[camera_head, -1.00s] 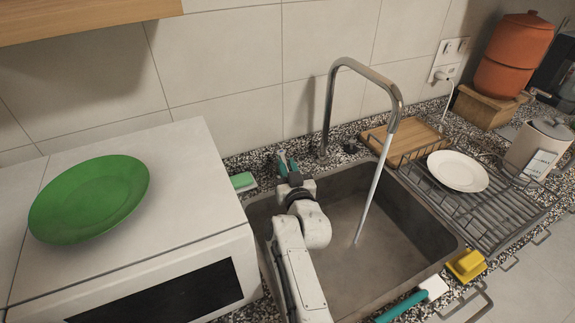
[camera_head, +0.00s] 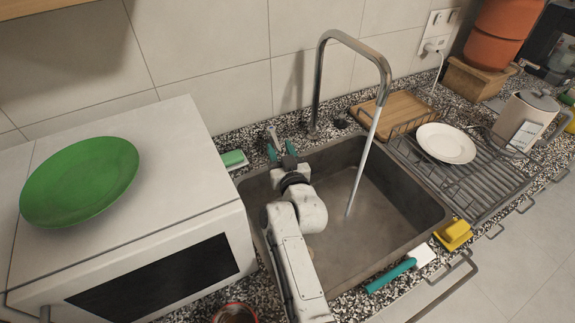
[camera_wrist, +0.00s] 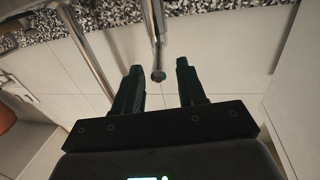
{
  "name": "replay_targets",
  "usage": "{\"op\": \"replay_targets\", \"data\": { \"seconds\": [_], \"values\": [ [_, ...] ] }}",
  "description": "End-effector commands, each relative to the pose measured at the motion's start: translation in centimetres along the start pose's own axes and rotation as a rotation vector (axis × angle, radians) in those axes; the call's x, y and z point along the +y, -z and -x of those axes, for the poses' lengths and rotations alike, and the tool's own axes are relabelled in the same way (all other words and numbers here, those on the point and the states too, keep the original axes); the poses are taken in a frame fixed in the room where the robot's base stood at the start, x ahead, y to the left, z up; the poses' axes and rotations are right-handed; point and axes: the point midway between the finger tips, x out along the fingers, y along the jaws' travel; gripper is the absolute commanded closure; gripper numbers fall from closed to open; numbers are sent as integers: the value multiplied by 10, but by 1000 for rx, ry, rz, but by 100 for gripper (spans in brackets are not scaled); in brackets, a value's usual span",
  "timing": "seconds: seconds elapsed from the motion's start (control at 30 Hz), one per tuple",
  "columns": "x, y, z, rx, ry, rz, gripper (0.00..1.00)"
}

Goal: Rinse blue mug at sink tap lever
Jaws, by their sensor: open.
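The steel tap (camera_head: 318,85) stands behind the grey sink (camera_head: 395,228), and a stream of water (camera_head: 359,175) runs from its spout into the basin. My gripper (camera_head: 281,148) is open at the back left of the sink, left of the tap's base. The tap lever (camera_head: 271,133) shows just beyond its teal fingertips. In the wrist view, the lever's round dark end (camera_wrist: 158,76) appears between the open fingers (camera_wrist: 160,72), with no visible contact. The tap's pipe (camera_wrist: 88,48) is at left there. I see no blue mug in either view.
A microwave (camera_head: 125,262) with a green plate (camera_head: 80,182) stands left. A dish rack (camera_head: 470,190) holding a white plate (camera_head: 446,143) is right. A yellow sponge (camera_head: 455,232) and teal-handled brush (camera_head: 392,277) lie at the sink's front edge. A red-rimmed vessel (camera_head: 235,314) is partly visible at bottom.

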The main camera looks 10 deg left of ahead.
Motion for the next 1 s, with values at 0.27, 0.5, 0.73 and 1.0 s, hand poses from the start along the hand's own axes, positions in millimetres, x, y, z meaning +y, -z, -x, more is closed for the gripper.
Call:
{"op": "replay_targets", "data": {
  "seconds": [0.27, 0.5, 0.73, 1.0],
  "values": [
    [-2, 0, 51, -1, 3, 1, 60],
    [-1, 0, 74, 0, 1, -1, 60],
    [0, 0, 81, 0, 0, 0, 60],
    [1, 0, 81, 0, -1, 0, 60]
  ]
}}
